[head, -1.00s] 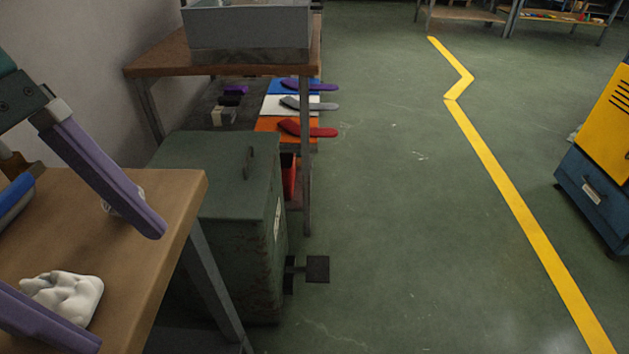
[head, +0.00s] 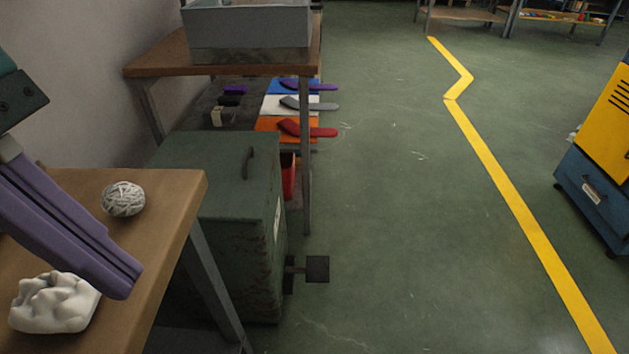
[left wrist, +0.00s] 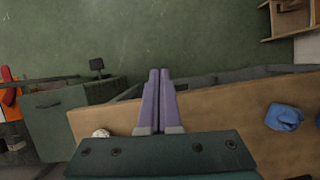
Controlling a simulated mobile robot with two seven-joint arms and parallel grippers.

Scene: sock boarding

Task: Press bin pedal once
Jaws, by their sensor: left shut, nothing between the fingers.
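The bin is a dark green metal box (head: 225,185) with a closed lid and a handle, standing on the floor past the wooden table. Its dark square pedal (head: 317,268) sticks out to the right near the floor. In the left wrist view the bin (left wrist: 60,125) is at the left, with the pedal (left wrist: 97,64) above it. My left gripper (head: 120,285) has purple fingers, shut and empty, over the table and apart from the pedal. It also shows in the left wrist view (left wrist: 159,75). My right gripper is not in view.
The green floor (head: 410,240) right of the pedal is clear. A blue-yellow cabinet (head: 592,190) stands far right.

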